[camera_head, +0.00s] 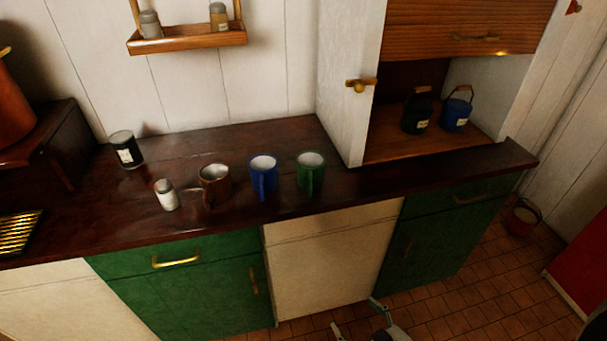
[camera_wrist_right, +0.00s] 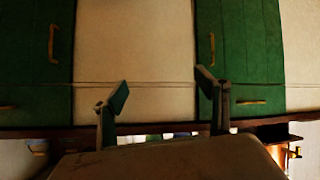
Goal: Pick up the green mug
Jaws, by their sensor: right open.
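The green mug (camera_head: 311,174) stands upright on the dark wooden counter (camera_head: 240,140), at the right end of a row of mugs. Its handle faces the front edge. My right gripper (camera_head: 357,318) is at the bottom of the head view, low in front of the cabinets and well below the counter top. In the right wrist view the gripper (camera_wrist_right: 163,92) has its two fingers wide apart with nothing between them. The cream cabinet front is behind them. My left gripper does not show.
A blue mug (camera_head: 264,176) stands just left of the green one, then a brown mug (camera_head: 215,184). A white shaker (camera_head: 166,194) and a black jar (camera_head: 127,149) stand further left. A white cupboard side (camera_head: 343,80) rises behind right of the green mug.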

